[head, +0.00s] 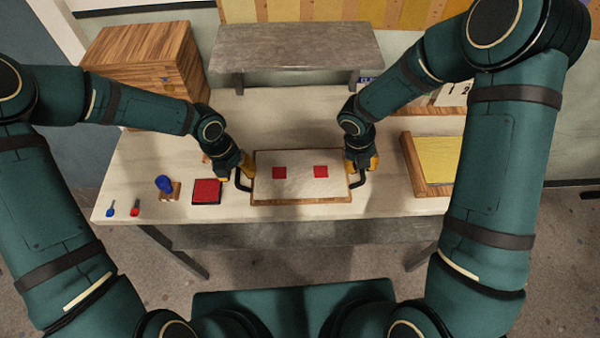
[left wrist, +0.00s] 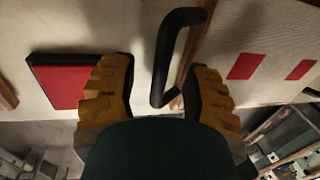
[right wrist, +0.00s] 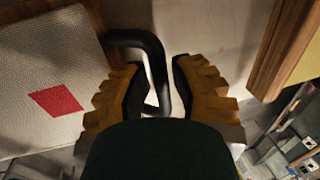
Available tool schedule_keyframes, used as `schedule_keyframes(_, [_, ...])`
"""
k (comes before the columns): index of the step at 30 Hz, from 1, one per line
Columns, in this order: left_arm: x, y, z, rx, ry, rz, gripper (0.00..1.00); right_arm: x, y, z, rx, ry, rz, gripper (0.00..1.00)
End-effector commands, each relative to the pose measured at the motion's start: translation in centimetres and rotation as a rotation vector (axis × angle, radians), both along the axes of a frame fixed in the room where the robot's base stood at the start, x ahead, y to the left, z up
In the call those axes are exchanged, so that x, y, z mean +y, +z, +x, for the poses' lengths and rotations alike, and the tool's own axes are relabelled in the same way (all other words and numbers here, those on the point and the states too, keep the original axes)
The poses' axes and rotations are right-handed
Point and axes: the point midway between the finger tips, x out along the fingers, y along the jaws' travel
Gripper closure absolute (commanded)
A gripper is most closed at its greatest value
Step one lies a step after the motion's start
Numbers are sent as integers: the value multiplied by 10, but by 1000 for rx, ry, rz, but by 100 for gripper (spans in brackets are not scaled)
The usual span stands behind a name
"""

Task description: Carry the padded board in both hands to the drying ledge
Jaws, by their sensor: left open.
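The padded board (head: 299,188) lies flat on the worktable, a pale woven pad with two red squares on a wooden base. A black bar handle stands out at each end. My left gripper (head: 240,170) is at the left handle (left wrist: 165,60); its fingers are open with the bar between them, nearer the right finger.
A red pad in a dark frame (head: 206,191) lies left of the board, beside a blue-topped stamp (head: 164,184) and two small tools (head: 135,207). A wooden box (head: 145,60) stands back left. A wooden tray with a yellow sheet (head: 437,160) is at right. Table behind the board is clear.

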Motion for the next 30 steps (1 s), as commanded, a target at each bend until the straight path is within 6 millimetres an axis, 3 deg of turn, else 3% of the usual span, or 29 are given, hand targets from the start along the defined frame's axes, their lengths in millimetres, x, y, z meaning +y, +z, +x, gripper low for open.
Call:
schedule_keyframes(11, [-1, -4, 0, 0, 1, 0, 52, -1, -4, 0, -1, 0, 0, 77])
schedule_keyframes(12, [-1, -4, 0, 0, 1, 0, 56, -1, -4, 0, 0, 0, 0, 81])
schedule_keyframes(14, [-1, -4, 0, 0, 0, 0, 78, -1, -4, 0, 0, 0, 0, 100])
schedule_keyframes(16, [-1, -4, 0, 0, 1, 0, 100, -1, -4, 0, 0, 0, 0, 100])
schedule_keyframes(30, [-1, 0, 0, 0, 0, 0, 100, -1, 1, 0, -1, 0, 0, 100])
